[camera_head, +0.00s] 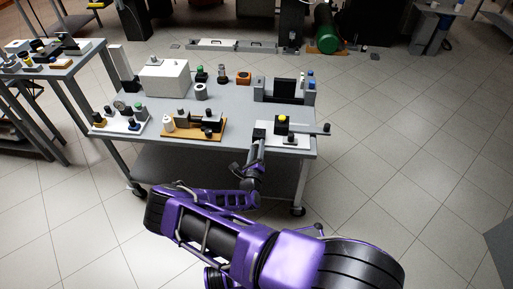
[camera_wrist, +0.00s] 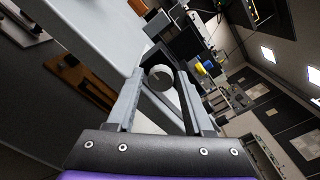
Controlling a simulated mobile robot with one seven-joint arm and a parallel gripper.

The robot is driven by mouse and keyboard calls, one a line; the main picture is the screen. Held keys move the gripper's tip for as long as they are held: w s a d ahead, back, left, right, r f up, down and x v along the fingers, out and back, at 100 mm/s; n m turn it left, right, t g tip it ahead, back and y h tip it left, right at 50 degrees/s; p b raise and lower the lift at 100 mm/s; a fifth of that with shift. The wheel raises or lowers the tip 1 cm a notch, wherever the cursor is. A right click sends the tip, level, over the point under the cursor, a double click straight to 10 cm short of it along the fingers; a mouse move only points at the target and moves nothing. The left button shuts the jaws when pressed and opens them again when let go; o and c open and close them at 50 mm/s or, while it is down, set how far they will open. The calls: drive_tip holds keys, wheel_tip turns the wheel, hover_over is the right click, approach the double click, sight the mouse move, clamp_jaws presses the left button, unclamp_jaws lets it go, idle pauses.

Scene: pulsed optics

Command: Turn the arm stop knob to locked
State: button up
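A white base plate (camera_head: 298,143) at the cart's front right carries a dark device with a yellow-topped part (camera_head: 282,118) and a bar reaching right to a dark knob (camera_head: 327,128). My gripper (camera_head: 259,138) is at the plate's front left edge. In the wrist view my gripper (camera_wrist: 161,76) is open, its two grey fingers spread. A round grey knob-like part (camera_wrist: 160,77) shows between the fingertips; whether they touch it, and whether it is the arm stop knob, I cannot tell. The yellow part (camera_wrist: 207,66) appears beyond, to the right. No lock marking is readable.
The grey cart top (camera_head: 225,103) also holds a white box (camera_head: 164,78), a wooden board with small parts (camera_head: 194,134), a plate with several knobs (camera_head: 119,126) and a black device (camera_head: 284,88) behind the white plate. Floor is clear to the cart's right.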

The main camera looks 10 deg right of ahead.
drive_tip(key=shift+r, duration=0.1)
drive_tip(key=p+v, duration=0.2)
drive_tip(key=v, duration=1.5)
drive_tip(key=shift+s, duration=0.15)
drive_tip(key=shift+a, duration=0.1)
